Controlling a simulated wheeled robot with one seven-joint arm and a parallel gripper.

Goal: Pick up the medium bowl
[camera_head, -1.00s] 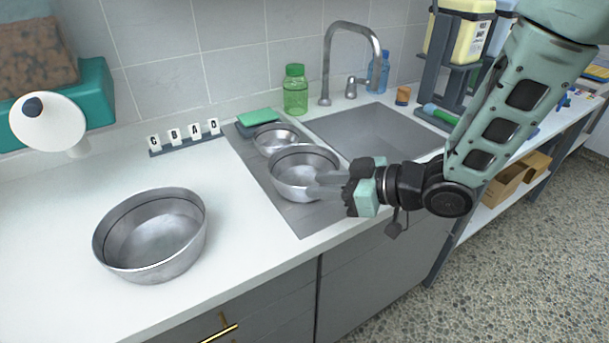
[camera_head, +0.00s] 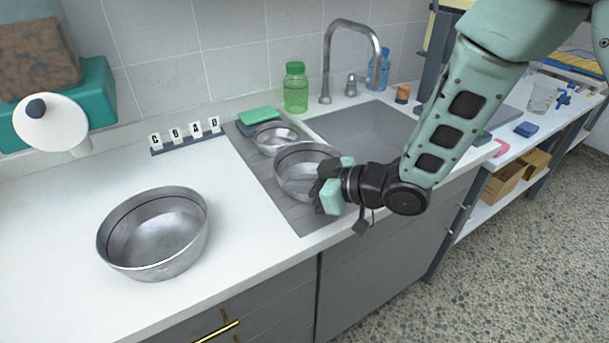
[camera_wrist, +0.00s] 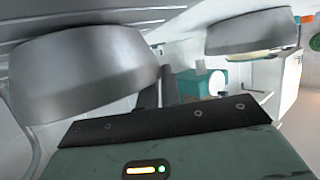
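The medium bowl (camera_head: 297,178) is a round steel bowl on the grey drainboard left of the sink, between a smaller steel bowl (camera_head: 276,137) and the counter's front. A larger steel bowl (camera_head: 152,240) stands on the white counter at left. My gripper (camera_head: 316,180) is at the medium bowl's right, front side, and its own body hides part of that bowl. In the wrist view, the medium bowl (camera_wrist: 80,75) fills the left, close beside the dark fingers (camera_wrist: 158,92). Whether they are apart or closed on its wall is unclear. The large bowl (camera_wrist: 255,32) appears farther off.
A green bottle (camera_head: 296,88), a faucet (camera_head: 328,62) and a green sponge (camera_head: 258,114) stand behind the bowls. Letter blocks (camera_head: 185,136) stand at the back of the counter. The sink (camera_head: 365,130) lies to the right. The counter between the large bowl and drainboard is clear.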

